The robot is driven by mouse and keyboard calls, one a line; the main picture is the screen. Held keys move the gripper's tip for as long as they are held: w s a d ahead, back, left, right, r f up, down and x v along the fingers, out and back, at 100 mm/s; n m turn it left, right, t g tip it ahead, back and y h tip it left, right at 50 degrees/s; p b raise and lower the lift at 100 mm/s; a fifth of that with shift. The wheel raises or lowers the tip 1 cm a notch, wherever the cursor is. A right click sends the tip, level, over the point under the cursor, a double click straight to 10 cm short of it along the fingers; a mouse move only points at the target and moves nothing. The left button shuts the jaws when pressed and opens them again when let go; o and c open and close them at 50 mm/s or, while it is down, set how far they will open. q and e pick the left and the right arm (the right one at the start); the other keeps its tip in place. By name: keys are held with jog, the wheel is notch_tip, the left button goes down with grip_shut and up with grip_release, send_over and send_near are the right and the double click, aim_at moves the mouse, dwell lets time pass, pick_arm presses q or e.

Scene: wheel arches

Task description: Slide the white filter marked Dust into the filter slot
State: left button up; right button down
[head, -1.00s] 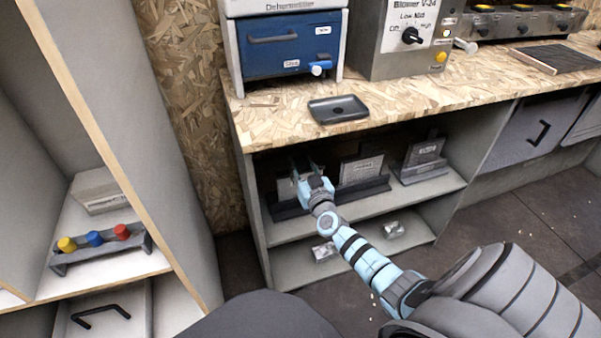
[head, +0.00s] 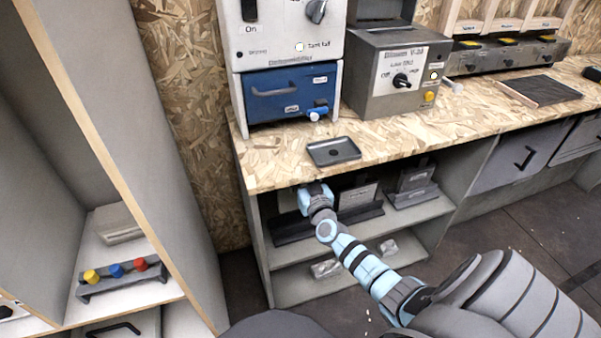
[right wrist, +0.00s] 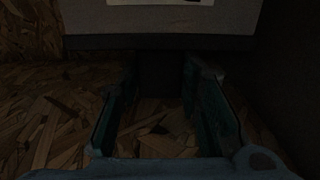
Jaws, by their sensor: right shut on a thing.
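My right gripper (head: 312,190) is in the open bay under the worktop, close below its front edge. In the dark right wrist view, my right gripper (right wrist: 160,100) has its two fingers on either side of a dark block (right wrist: 160,75), shut on it. Just beyond is a grey panel (right wrist: 160,25) with part of a white label; its wording is cut off, so I cannot tell whether this is the Dust filter. Two other labelled filter plates stand on the shelf, one in the middle (head: 357,195) and one to the right (head: 416,180). I cannot identify the filter slot. My left gripper is out of view.
A black tray (head: 334,151) lies on the worktop (head: 275,165) above my gripper. The dehumidifier's blue drawer (head: 290,92) and the V-24 blower box (head: 390,95) stand behind. A tall shelf unit (head: 120,150) with coloured knobs (head: 117,270) is at the left.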

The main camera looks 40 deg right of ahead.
pick_arm(q)
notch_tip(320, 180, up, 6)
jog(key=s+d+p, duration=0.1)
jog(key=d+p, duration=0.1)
jog(key=p, duration=0.4)
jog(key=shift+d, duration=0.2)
pick_arm(e)
jog(key=v, duration=1.6)
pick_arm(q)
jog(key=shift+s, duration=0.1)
